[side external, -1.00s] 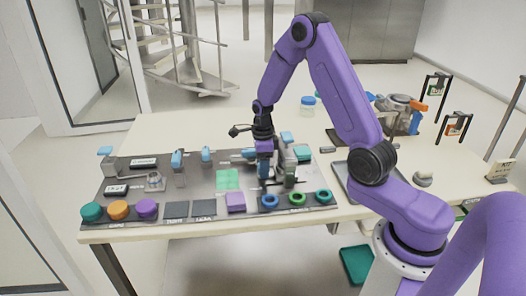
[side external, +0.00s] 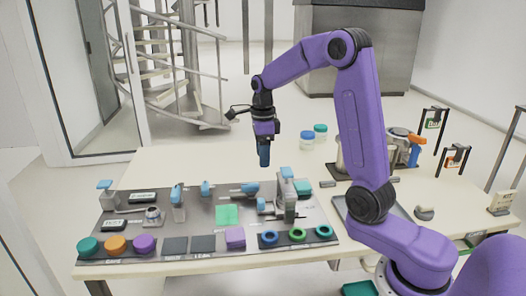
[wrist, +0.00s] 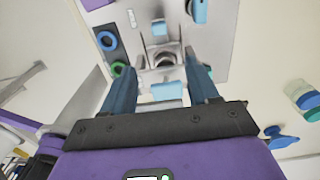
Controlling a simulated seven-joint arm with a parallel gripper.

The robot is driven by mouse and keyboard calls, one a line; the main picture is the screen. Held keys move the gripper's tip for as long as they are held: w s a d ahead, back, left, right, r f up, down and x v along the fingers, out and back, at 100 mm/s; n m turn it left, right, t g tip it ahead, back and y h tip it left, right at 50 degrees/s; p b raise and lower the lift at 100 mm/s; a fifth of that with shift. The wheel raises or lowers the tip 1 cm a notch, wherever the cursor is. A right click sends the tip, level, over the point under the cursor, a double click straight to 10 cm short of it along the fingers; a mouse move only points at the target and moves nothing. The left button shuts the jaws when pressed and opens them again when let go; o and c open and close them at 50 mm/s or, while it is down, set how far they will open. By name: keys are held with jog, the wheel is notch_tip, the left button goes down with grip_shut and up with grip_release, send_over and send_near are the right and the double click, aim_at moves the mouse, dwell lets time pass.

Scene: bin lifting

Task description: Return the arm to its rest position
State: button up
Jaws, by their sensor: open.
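My purple arm (side external: 362,120) is bent over the table. My gripper (side external: 264,164) points straight down above the board, clear of everything. In the wrist view my gripper (wrist: 160,62) has its two blue fingers spread wide with nothing held between them. The grey board (side external: 205,214) lies beneath it. A grey fixture with a light blue top (side external: 285,175) stands on the board below and slightly right of my gripper; it seems to show between the fingers in the wrist view (wrist: 163,58).
Along the board's front are teal, orange (side external: 115,244) and purple pucks, dark pads, a purple block (side external: 235,237) and three rings (side external: 297,234). Lidded jars (side external: 307,140) stand behind. Small hanging-sign frames (side external: 432,122) stand at right. The air around my gripper is free.

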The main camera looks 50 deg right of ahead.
jog(key=shift+r, duration=0.3)
jog(key=s+a+n, duration=1)
jog(key=a+n, duration=0.4)
jog(key=n, duration=0.5)
jog(key=s+f+n, duration=0.1)
jog(key=s+n, duration=1.9)
jog(key=shift+a+f+n, duration=0.3)
jog(key=shift+a+f, duration=0.1)
